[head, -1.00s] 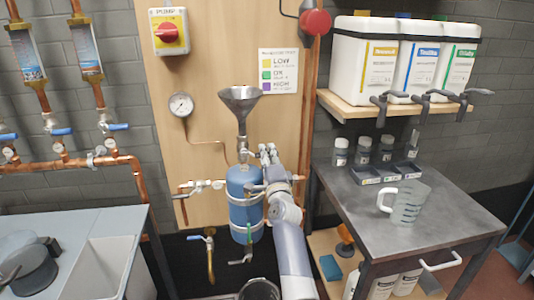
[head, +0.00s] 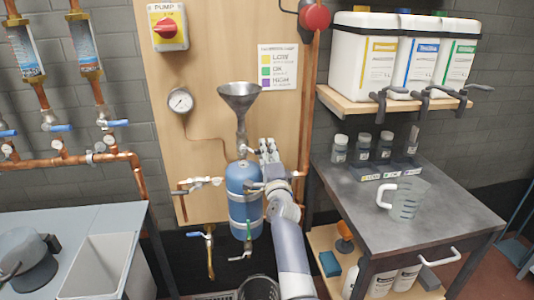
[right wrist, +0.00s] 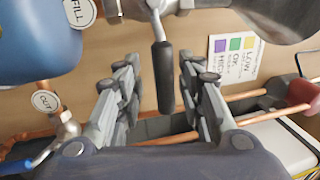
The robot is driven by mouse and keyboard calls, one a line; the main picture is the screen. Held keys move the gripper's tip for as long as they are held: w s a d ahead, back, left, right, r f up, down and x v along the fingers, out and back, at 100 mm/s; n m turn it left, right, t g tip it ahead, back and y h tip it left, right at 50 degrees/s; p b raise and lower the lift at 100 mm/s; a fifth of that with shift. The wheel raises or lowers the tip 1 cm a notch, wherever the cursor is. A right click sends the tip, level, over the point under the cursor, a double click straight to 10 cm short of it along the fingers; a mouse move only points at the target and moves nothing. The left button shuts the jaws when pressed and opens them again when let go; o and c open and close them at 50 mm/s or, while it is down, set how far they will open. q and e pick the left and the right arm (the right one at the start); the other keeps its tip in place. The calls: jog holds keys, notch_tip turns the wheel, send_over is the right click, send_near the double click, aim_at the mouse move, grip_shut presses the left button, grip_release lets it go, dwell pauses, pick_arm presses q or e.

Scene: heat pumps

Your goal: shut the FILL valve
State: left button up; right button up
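In the right wrist view, a valve lever with a dark grip (right wrist: 163,75) comes from metal pipework at the top, near a round FILL tag (right wrist: 80,12). My right gripper (right wrist: 160,64) is open, with one finger on each side of the grip and a visible gap to both. In the head view, my right gripper (head: 268,149) is just right of the pipe between the steel funnel (head: 239,96) and the blue tank (head: 240,185). The FILL valve cannot be made out there. My left gripper is not in view.
An OUT tag (right wrist: 46,100) and a blue-handled valve (right wrist: 42,157) are near the tank. A pressure gauge (head: 180,100) and pump switch (head: 168,27) are on the wooden board. A grey table (head: 440,215) with a jug (head: 405,198) stands to the right.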

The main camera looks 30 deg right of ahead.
notch_tip(320, 180, up, 10)
jog(key=shift+r, duration=0.15)
dwell(0.3)
jog(key=shift+r, duration=0.1)
